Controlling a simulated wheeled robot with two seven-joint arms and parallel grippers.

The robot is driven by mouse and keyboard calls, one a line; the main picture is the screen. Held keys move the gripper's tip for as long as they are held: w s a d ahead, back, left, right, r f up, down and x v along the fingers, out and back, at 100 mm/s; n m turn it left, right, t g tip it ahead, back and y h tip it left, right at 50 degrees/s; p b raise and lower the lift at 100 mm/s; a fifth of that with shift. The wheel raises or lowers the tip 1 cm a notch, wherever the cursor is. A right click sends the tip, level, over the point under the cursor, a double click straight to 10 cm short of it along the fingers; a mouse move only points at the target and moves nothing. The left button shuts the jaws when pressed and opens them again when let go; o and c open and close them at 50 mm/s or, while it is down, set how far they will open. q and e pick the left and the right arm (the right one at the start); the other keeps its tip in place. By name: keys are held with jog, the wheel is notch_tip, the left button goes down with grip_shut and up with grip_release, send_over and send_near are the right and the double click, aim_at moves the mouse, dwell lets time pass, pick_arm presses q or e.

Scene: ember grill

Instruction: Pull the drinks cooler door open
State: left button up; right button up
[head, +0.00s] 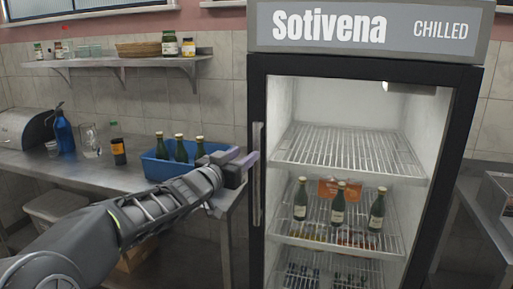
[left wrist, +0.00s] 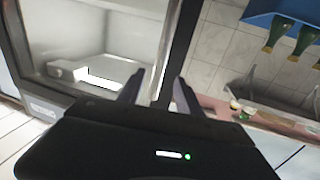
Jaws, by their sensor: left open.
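The drinks cooler (head: 369,30) stands at the right of the head view, under a "Sotivena CHILLED" sign. Its black-framed glass door (head: 257,95) looks shut. A grey upright handle (head: 257,190) runs along the door's left edge. My left gripper (head: 241,160) is open at the upper part of the handle, with its fingertips close to it. In the left wrist view, the open fingers (left wrist: 160,82) point at the dark door edge (left wrist: 185,45), and a pale bar shows between them. I cannot tell whether they touch the handle. My right gripper is out of view.
A steel counter (head: 95,172) at left carries a blue crate (head: 160,172) of green bottles, a blue bottle (head: 64,135) and a jug. A wall shelf (head: 120,61) holds jars. Bottles (head: 338,205) stand on racks inside the cooler. Another counter (head: 480,205) is at right.

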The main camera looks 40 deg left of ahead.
aim_at(255, 148)
pick_arm(q)
jog(key=shift+w, duration=0.15)
jog(key=w, duration=0.5)
jog(key=w+a, duration=0.1)
jog(key=w, duration=0.1)
jog(key=shift+w+p, duration=0.3)
jog(key=shift+p, duration=0.1)
grip_shut()
dwell(1.0)
